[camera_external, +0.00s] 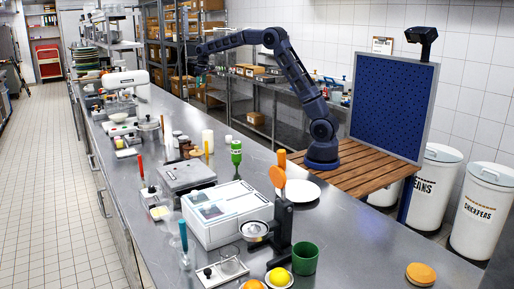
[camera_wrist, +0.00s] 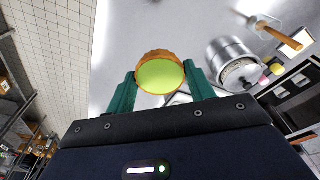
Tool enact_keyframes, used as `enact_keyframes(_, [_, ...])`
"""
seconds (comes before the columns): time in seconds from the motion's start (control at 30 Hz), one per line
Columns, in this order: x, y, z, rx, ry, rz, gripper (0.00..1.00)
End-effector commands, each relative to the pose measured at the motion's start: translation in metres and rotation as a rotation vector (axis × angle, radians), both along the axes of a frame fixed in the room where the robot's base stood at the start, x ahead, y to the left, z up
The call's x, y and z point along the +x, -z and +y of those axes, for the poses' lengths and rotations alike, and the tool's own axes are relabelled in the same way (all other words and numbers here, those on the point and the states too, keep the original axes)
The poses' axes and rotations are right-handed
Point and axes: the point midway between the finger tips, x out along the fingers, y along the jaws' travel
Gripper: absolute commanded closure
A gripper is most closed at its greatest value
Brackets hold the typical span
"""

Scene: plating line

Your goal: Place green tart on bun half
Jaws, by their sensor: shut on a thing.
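The green tart (camera_wrist: 159,76) has a pale green top and a scalloped tan crust. In the wrist view it sits between the two green fingers of my gripper (camera_wrist: 161,82), which is shut on it. In the external view my gripper (camera_external: 200,74) is raised at the far end of my outstretched arm, and the tart is too small there to make out. A round orange-brown piece, apparently the bun half (camera_external: 420,273), lies flat on the counter at the near right, far from my gripper.
A blue board (camera_external: 392,105) stands behind the wooden slats. The counter around the orange-brown piece is clear.

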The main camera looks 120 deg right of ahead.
Motion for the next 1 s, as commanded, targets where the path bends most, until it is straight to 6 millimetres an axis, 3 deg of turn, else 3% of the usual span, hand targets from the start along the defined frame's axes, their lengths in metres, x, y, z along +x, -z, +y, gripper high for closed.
enact_keyframes(0.27, [0.089, -0.001, 0.045, -0.001, -0.113, 0.0, 0.56])
enact_keyframes(0.47, [0.163, 0.0, 0.093, -0.002, -0.213, 0.002, 0.56])
enact_keyframes(0.77, [0.263, -0.001, 0.179, -0.003, -0.358, 0.003, 0.56])
enact_keyframes(1.0, [0.332, -0.001, 0.259, -0.003, -0.476, 0.004, 0.56])
